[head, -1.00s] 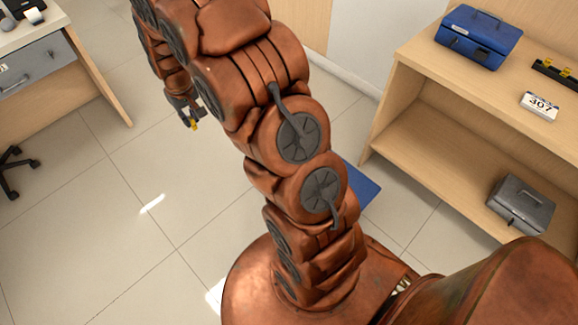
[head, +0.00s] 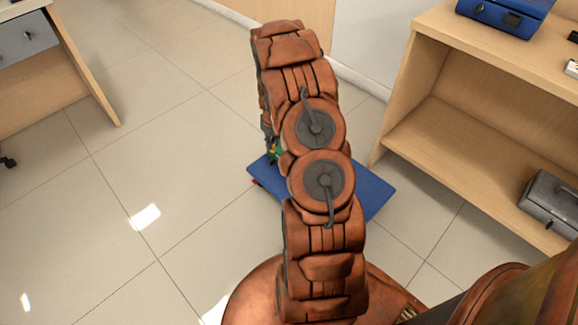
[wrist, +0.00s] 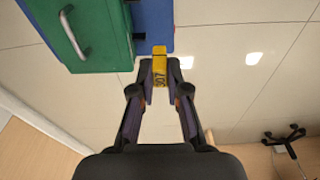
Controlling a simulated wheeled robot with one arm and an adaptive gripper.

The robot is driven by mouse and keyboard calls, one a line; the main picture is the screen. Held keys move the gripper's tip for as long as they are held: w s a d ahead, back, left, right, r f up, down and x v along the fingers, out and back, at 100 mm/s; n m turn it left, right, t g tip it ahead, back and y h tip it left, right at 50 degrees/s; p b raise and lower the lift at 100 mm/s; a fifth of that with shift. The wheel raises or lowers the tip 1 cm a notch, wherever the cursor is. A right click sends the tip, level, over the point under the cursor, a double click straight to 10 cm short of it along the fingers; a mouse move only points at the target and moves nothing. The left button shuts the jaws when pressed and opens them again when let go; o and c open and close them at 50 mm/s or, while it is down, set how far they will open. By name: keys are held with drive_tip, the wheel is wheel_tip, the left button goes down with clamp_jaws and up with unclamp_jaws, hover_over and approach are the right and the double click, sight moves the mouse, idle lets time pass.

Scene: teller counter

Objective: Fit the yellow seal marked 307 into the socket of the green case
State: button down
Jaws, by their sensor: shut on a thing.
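My gripper (wrist: 159,72) is shut on the yellow seal (wrist: 159,64), which reads 307 and sticks out past the fingertips in the wrist view. The green case (wrist: 95,38) with its metal handle is at the upper left of the wrist view, left of the seal and apart from it in the picture. I cannot make out its socket. In the head view my arm hides most of the gripper, and only a small patch of green shows beside the arm.
A blue panel (head: 368,192) lies at floor level behind my arm; blue also shows beside the green case in the wrist view. At right, a shelf (head: 420,135) holds a blue case (head: 505,15) on top and a grey case (head: 552,203) below. Tiled floor at left is clear.

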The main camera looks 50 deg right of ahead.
drive_tip(key=s+d+f+b, duration=0.3)
drive_tip(key=d+f, duration=0.2)
drive_tip(key=f, duration=0.4)
drive_tip(key=shift+s+f+b, duration=0.2)
drive_tip(key=shift+s+b, duration=0.15)
drive_tip(key=shift+d, duration=0.1)
drive_tip(key=shift+f+b, duration=0.95)
drive_tip(key=shift+f, duration=1.8)
drive_tip(key=shift+f+p, duration=0.15)
drive_tip(key=shift+p, duration=0.15)
drive_tip(key=shift+s+f+p, duration=0.1)
drive_tip(key=shift+f+p, duration=0.2)
drive_tip(key=shift+f, duration=0.4)
idle(1.2)
